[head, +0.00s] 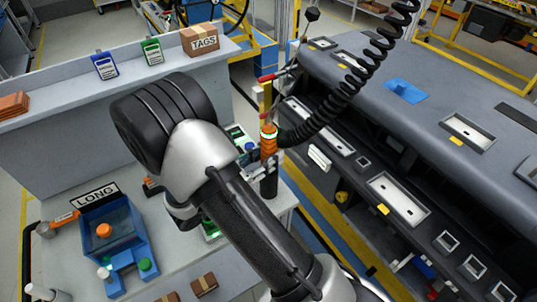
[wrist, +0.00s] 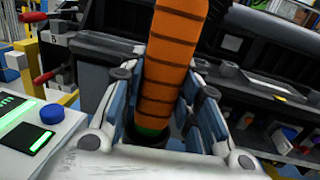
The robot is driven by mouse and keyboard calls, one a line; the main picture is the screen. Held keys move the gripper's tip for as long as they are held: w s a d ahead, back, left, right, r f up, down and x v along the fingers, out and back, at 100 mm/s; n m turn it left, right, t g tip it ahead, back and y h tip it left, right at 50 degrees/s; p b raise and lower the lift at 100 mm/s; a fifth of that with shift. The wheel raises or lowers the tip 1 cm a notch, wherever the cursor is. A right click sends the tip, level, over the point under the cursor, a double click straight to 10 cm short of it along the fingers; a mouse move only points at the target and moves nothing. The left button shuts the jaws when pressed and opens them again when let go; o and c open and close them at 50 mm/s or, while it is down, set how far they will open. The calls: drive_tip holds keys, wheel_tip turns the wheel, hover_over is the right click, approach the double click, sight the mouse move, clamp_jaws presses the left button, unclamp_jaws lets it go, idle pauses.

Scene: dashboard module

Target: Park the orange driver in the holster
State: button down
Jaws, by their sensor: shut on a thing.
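The orange driver (head: 268,143) stands roughly upright near the middle of the head view, with a glowing green ring near its top. My gripper (head: 262,171) is shut on it; in the wrist view the fingers (wrist: 163,112) sit on both sides of the ribbed orange body (wrist: 175,55). A black upright tube (head: 269,186), which looks like the holster, shows directly below the driver. In the wrist view a dark rim (wrist: 148,138) lies around the driver's lower end. I cannot tell how deep the driver sits in it.
A black coiled cable (head: 345,95) hangs close above the driver. A device with a green screen and blue knob (wrist: 46,113) stands left of the gripper. A blue bin (head: 108,228) marked LONG stands at lower left. The grey dashboard (head: 440,95) is at right.

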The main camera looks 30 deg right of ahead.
drive_tip(key=shift+f, duration=0.15)
idle(0.4)
drive_tip(key=c, duration=1.1)
unclamp_jaws()
drive_tip(key=s+a, duration=0.2)
drive_tip(key=a, duration=1)
drive_tip(key=s+d+r+m+g+y, duration=0.3)
drive_tip(key=s+r+m+y, duration=0.1)
drive_tip(key=s+m+y, duration=0.15)
drive_tip(key=s+d+r+m+g+y, duration=0.3)
drive_tip(key=s+m+y, duration=0.1)
drive_tip(key=s+m, duration=0.25)
drive_tip(key=s+a+r+m+t+y, duration=0.5)
drive_tip(key=a+m+t+y, duration=0.1)
drive_tip(key=m+t+y, duration=0.1)
drive_tip(key=shift+s+a+r+m+t+y, duration=0.15)
drive_tip(key=shift+s+r+m+t+y, duration=0.25)
drive_tip(key=shift+y, duration=0.45)
